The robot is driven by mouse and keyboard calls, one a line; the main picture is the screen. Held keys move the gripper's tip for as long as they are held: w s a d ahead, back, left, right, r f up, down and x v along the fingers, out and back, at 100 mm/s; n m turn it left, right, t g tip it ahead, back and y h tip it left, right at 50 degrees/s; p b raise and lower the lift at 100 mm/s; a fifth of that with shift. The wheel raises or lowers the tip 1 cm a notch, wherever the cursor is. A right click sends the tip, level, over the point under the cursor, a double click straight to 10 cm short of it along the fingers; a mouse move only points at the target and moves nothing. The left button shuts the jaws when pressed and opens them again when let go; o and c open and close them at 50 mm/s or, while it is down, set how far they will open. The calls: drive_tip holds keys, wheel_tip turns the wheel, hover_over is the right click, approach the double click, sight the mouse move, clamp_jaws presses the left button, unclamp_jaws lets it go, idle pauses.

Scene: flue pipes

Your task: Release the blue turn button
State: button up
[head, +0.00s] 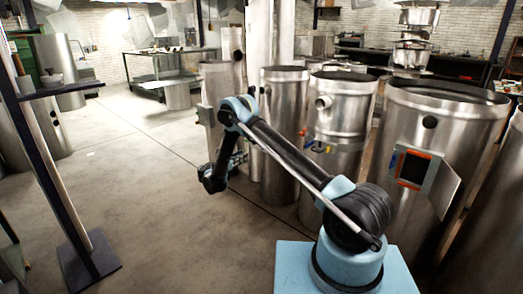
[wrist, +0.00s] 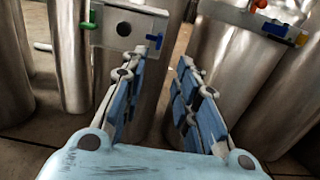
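In the wrist view, a blue turn button (wrist: 155,40) sits at the lower right corner of a grey metal plate (wrist: 122,30) on the front of a steel pipe.
The neighbouring pipe (head: 340,105) carries a second plate, with a blue button (wrist: 275,28) and a yellow one (wrist: 301,39). A wider pipe (head: 440,110) has an open hatch door (head: 443,188). A dark stand (head: 55,165) is at left; floor between is clear.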

drive_tip(key=x, duration=1.7)
drive_tip(key=shift+r, duration=0.1)
drive_tip(key=shift+c, duration=0.5)
clamp_jaws()
